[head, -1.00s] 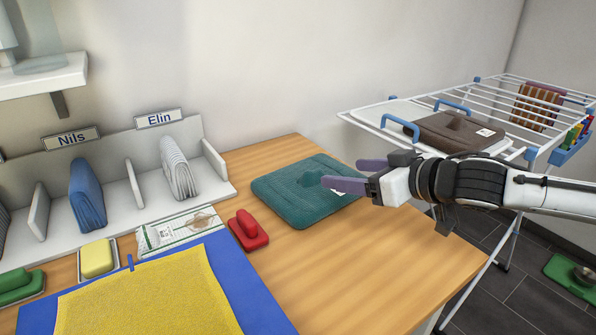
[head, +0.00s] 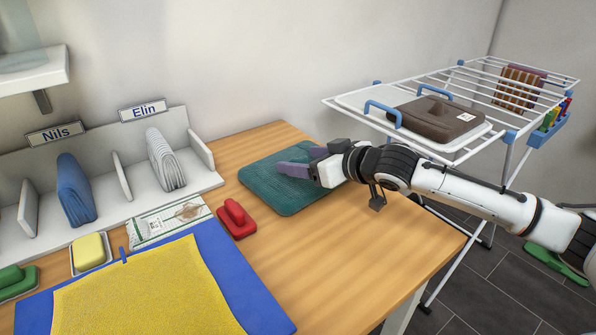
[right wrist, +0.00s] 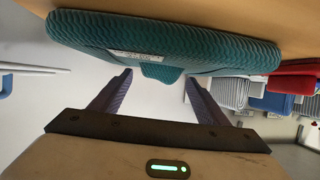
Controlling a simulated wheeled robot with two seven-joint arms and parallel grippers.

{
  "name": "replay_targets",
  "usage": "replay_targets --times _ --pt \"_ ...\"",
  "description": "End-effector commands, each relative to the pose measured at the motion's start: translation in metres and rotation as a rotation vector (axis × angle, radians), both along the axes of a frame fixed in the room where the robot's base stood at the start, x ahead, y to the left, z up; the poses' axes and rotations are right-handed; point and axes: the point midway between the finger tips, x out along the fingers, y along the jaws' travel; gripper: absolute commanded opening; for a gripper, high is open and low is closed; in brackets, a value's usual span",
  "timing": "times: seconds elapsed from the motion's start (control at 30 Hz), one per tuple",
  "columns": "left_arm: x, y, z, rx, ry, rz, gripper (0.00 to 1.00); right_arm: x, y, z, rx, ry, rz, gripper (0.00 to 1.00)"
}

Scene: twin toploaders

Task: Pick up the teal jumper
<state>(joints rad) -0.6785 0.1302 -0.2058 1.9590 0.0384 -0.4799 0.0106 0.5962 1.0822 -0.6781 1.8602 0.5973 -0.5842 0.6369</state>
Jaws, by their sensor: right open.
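The teal jumper (head: 287,197) lies folded flat on the wooden table, right of the compartment rack. In the right wrist view the jumper (right wrist: 200,42) spans the top of the picture, with a pale label and a teal tab sticking out from its face. My right gripper (head: 290,168) is over the jumper in the head view and hides part of it, including the tab. In the wrist view its fingers (right wrist: 160,84) are open, with the tab between their tips and nothing held. I cannot tell whether the fingers touch it. My left gripper is not in view.
A red handled block (head: 237,218) stands left of the jumper, beside a blue mat (head: 262,309) with a yellow cloth (head: 150,290). The rack (head: 204,160) stands behind. A drying rack (head: 350,106) holding a brown folded item (head: 440,118) stands right. The table's front right is clear.

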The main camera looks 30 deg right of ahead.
Motion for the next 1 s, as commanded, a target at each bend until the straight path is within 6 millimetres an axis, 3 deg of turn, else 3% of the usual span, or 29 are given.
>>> replay_targets --times 0.27,0.57,0.83,1.0 --pt "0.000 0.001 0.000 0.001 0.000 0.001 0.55 0.003 0.001 -0.001 -0.001 0.000 0.000 0.67" --pt "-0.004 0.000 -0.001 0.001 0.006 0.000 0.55 0.002 0.000 -0.001 -0.001 0.000 0.000 0.17" --pt "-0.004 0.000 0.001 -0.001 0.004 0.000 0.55 0.003 0.001 0.004 0.000 -0.005 0.000 0.15" --pt "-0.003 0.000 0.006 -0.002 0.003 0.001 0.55 0.003 0.001 0.031 0.000 -0.009 0.001 0.15"
